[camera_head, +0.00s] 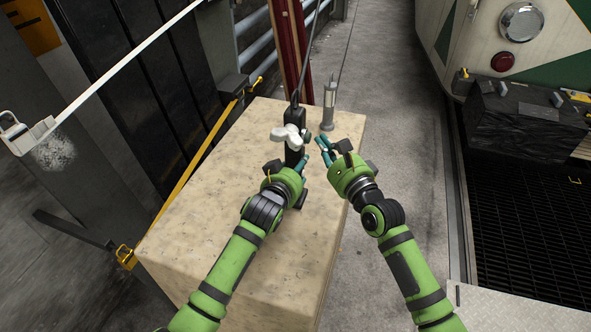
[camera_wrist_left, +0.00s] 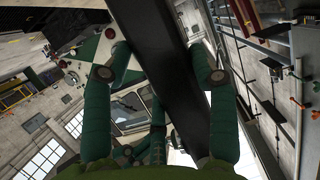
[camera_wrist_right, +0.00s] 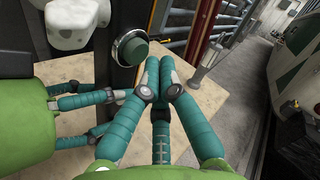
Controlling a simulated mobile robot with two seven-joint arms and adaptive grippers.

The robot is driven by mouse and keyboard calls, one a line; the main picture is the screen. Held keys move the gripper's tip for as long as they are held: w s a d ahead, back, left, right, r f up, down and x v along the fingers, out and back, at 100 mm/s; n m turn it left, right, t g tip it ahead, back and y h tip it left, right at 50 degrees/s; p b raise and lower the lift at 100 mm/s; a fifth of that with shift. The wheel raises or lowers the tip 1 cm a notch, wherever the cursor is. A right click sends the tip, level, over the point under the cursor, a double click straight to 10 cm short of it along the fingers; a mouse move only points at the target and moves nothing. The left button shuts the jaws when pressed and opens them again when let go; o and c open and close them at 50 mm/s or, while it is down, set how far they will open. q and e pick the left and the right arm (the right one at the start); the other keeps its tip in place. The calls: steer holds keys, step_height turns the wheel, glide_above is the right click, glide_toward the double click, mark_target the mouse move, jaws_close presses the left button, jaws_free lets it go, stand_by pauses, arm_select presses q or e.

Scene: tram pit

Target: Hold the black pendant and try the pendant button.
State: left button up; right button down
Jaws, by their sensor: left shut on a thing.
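The black pendant (camera_head: 295,115) stands upright above the pale block, a cable rising from its top. My left gripper (camera_wrist_left: 158,68) has its fingers on both sides of the pendant's dark body and is shut on it. In the right wrist view, the round green pendant button (camera_wrist_right: 133,49) in a silver ring sticks out from the pendant's side. My right gripper (camera_wrist_right: 160,68) has its fingertips together and empty, just right of the button, with a gap showing in the picture. A white lobed part (camera_head: 287,134) is at the pendant; how it is attached is unclear.
The pale block (camera_head: 205,205) lies under both hands. A grey metal cylinder (camera_head: 329,105) stands near its far right corner. A red post (camera_head: 289,45) rises behind. A yellow bar (camera_head: 195,155) runs along the left. The grey floor (camera_head: 400,110) to the right is clear.

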steer(key=shift+s+d, duration=0.1)
steer(key=shift+d, duration=0.2)
steer(key=d, duration=0.2)
steer(key=s+d, duration=0.1)
steer(key=d, duration=0.2)
steer(key=shift+s+d, duration=0.35)
steer(key=shift+s, duration=0.05)
stand_by(0.6)
arm_select(q)
steer(key=o, duration=1.7)
steer(key=shift+c, duration=0.2)
steer(key=shift+s, duration=0.1)
